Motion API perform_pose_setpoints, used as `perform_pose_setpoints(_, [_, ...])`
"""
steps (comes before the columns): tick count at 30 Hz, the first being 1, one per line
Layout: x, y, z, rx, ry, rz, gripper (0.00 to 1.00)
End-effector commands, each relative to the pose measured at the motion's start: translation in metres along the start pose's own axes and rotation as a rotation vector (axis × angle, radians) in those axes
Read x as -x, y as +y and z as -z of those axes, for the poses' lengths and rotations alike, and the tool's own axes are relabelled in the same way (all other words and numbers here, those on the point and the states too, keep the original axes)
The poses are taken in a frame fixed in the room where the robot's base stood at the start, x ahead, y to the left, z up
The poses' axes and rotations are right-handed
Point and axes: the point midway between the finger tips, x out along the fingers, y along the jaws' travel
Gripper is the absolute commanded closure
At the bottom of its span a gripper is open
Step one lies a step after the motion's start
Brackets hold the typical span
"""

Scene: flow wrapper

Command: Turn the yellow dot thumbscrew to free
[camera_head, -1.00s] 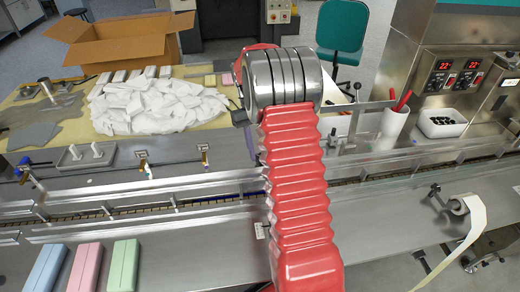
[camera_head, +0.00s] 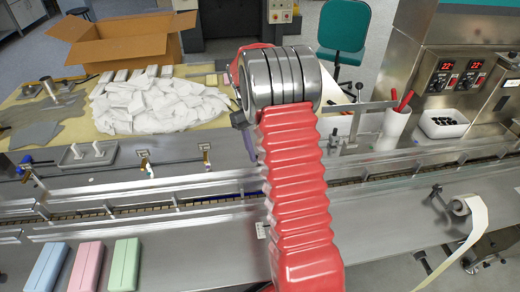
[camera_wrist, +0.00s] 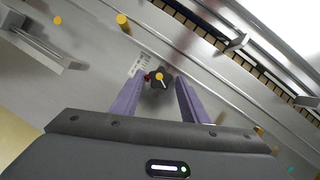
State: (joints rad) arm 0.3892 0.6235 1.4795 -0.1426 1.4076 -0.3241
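In the wrist view, a small black lobed thumbscrew (camera_wrist: 160,82) with a yellow dot on its top sits on the grey metal plate. A pale line runs from the dot toward the bottom of the picture. A red spot (camera_wrist: 147,77) shows just left of it. My gripper (camera_wrist: 158,82) is open, its two purple fingers on either side of the knob with gaps showing. I cannot tell how far the tips are above the plate. In the head view, my red-sleeved arm hides the thumbscrew; a bit of purple finger (camera_head: 248,142) shows beside the sleeve.
A printed label (camera_wrist: 138,66) lies by the knob. Metal guide rails (camera_wrist: 215,60) run close by on the right, and a bracket (camera_wrist: 45,52) stands at left. Brass-coloured round ends (camera_wrist: 121,19) show above. Pink, blue and green bars (camera_head: 86,267) lie at front left.

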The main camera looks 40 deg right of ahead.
Motion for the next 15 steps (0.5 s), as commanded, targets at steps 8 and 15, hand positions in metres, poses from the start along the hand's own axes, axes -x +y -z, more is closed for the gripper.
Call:
perform_pose_setpoints(8, [-0.0001,-0.0003,0.0000,0.000,0.000,0.001,0.52])
perform_pose_setpoints(15, [0.0084,-0.0003,0.0001,0.000,0.000,0.001,0.52])
